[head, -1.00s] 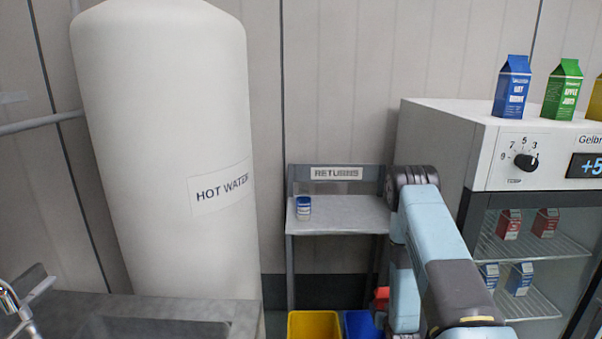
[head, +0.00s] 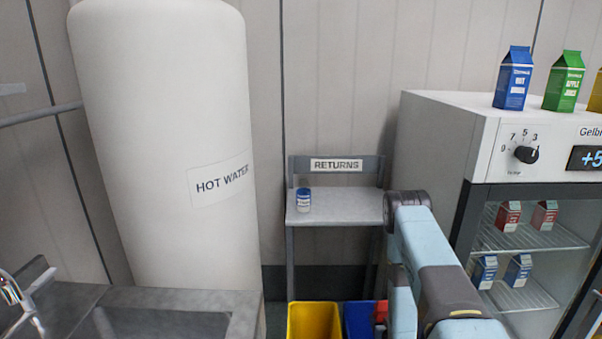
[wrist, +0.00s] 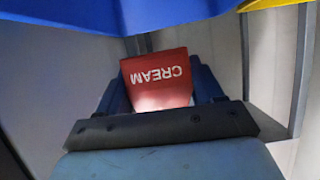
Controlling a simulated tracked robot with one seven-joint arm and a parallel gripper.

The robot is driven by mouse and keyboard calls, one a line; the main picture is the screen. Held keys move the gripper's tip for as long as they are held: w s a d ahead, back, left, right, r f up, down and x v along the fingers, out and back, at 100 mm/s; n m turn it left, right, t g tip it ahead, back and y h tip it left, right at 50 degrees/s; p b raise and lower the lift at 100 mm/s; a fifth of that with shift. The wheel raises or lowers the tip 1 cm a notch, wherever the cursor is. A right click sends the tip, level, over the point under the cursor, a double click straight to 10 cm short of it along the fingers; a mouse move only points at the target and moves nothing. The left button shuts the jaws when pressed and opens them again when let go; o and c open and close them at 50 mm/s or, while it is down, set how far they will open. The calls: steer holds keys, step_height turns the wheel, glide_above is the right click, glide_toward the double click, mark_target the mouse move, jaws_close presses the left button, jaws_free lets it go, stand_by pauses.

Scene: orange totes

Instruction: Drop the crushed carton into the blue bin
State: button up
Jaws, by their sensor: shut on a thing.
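The crushed carton (wrist: 158,82) is red, with "CREAM" upside down in the wrist view, and looks short. My gripper (wrist: 160,68) is shut on it, with a dark finger on each side. In the head view a small red part of the carton (head: 380,311) shows beside my arm, at the right of the blue bin (head: 357,319). My arm hides the gripper and the bin's right side there. The blue bin also fills the top of the wrist view (wrist: 70,15). I cannot tell whether the carton is over its opening.
A yellow bin (head: 314,322) stands just left of the blue one. Behind is the RETURNS stand (head: 345,210) with a small blue-and-white jar (head: 303,200). A fridge (head: 440,140) stands close on the right, a water tank (head: 165,130) and sink (head: 150,320) on the left.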

steer(key=shift+f, duration=0.3)
steer(key=o, duration=1.1)
steer(key=v, duration=1.3)
steer(key=shift+s+r, duration=0.1)
steer(key=shift+s, duration=0.2)
